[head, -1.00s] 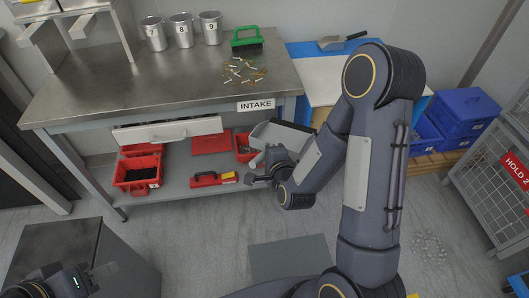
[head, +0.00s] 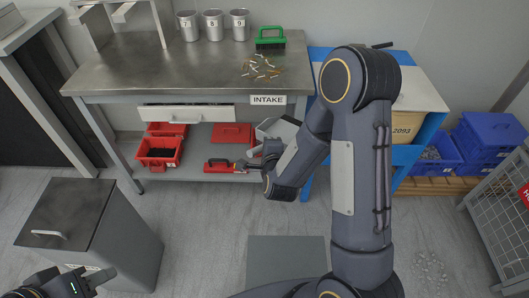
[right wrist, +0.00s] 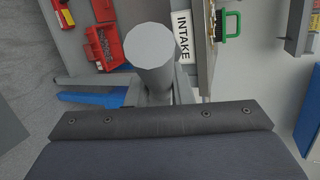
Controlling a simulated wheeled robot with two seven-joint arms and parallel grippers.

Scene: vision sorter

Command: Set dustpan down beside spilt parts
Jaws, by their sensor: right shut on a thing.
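The spilt parts (head: 262,69), small brass and white pieces, lie scattered on the steel bench top near its right end. A grey dustpan (head: 277,131) shows partly in the head view, below the bench's front edge and partly behind my arm. My right gripper (head: 262,158) is shut on it, lower than the bench top and in front of the lower shelf. In the right wrist view a round grey handle (right wrist: 152,46) sticks up between the fingers; the pan is mostly hidden. My left gripper (head: 92,281) is at the lower left, clear of the bench; its finger gap is unclear.
A green-handled brush (head: 270,37) stands behind the parts, right of numbered metal cups (head: 213,25). The INTAKE sign (head: 267,100) hangs at the bench edge (head: 200,93). Red bins (head: 158,152) sit on the lower shelf. A grey cabinet (head: 85,225) stands front left.

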